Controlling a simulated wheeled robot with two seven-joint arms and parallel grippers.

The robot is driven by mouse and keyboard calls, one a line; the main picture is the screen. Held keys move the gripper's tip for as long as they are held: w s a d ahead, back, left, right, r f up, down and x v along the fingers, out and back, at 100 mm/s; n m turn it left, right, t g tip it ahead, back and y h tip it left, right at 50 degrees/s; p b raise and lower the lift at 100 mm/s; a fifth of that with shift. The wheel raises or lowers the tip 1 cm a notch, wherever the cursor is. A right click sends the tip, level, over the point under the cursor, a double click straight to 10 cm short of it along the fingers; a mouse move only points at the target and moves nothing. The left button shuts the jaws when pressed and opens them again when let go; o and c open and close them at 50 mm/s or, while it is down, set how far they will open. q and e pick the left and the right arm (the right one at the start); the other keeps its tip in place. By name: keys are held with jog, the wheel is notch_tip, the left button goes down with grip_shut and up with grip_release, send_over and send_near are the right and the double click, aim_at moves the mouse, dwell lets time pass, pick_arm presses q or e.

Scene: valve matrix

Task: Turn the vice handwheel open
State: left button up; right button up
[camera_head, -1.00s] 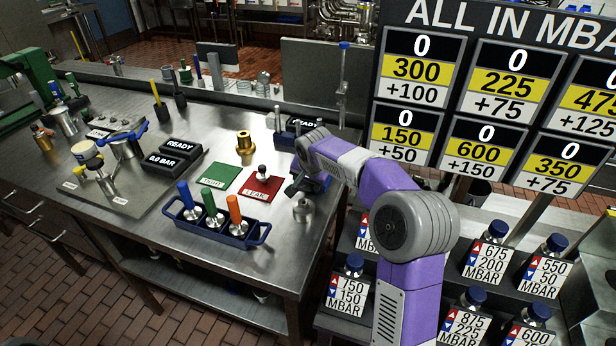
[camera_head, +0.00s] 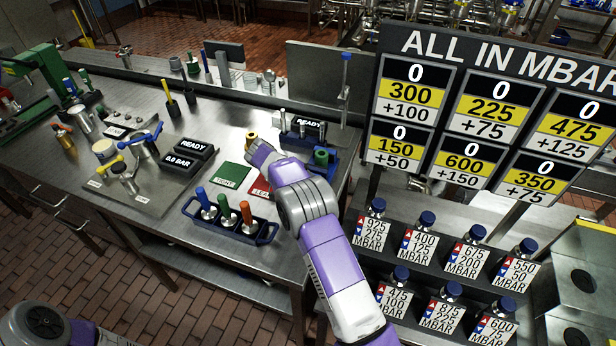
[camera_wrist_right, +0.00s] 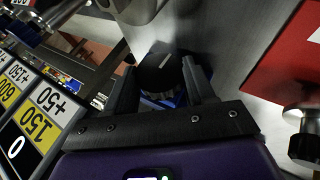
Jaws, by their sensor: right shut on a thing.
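The vice handwheel (camera_wrist_right: 160,72) is a dark round knob with a pale line across its face in the right wrist view. My right gripper (camera_wrist_right: 163,88) is shut on it, with a dark finger on either side. Part of the blue vice (camera_wrist_right: 165,101) shows beneath the knob. In the head view the blue vice (camera_head: 327,173) stands near the table's right edge, with a green cylindrical piece (camera_head: 321,157) at its top. My right forearm and wrist hide the gripper and handwheel there. My left gripper is out of view.
A blue rack (camera_head: 233,238) with several coloured handles stands in front. The READY box (camera_head: 186,152) is further left. The score board (camera_head: 480,120) stands to the right.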

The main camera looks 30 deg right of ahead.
jog(key=shift+g+h+p, duration=0.35)
jog(key=shift+g+h, duration=0.05)
dwell(0.4)
jog(key=o, duration=1.1)
jog(key=shift+c, duration=0.2)
jog(key=shift+f, duration=0.1)
